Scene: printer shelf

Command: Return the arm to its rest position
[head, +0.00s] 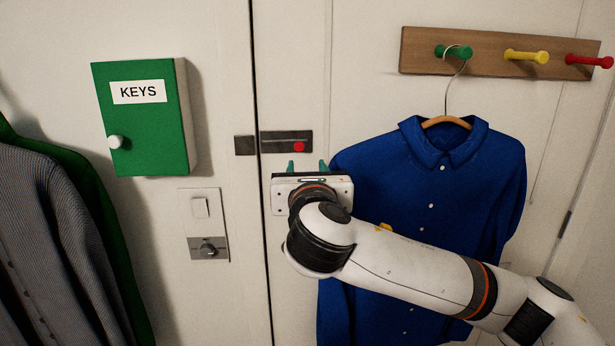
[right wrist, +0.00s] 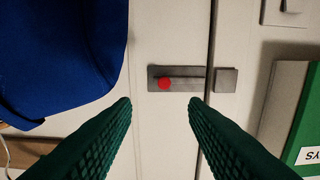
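My right gripper (head: 307,167) is in front of the door, just below the dark sliding latch (head: 277,140) in the head view. Its two green fingers are apart with nothing between them; they also show open in the right wrist view (right wrist: 160,102). The latch has a red knob (head: 299,147) at its right end, away from the dark keeper plate (head: 245,145). In the right wrist view, which is turned over, the red knob (right wrist: 165,83) shows beyond the fingertips, apart from them. My left gripper is not in view.
A blue shirt (head: 425,190) hangs from the green peg (head: 453,51) on a wooden rack, behind my right forearm. A green KEYS box (head: 140,118) is on the wall at left, above a switch panel (head: 205,225). Grey and green garments hang at far left.

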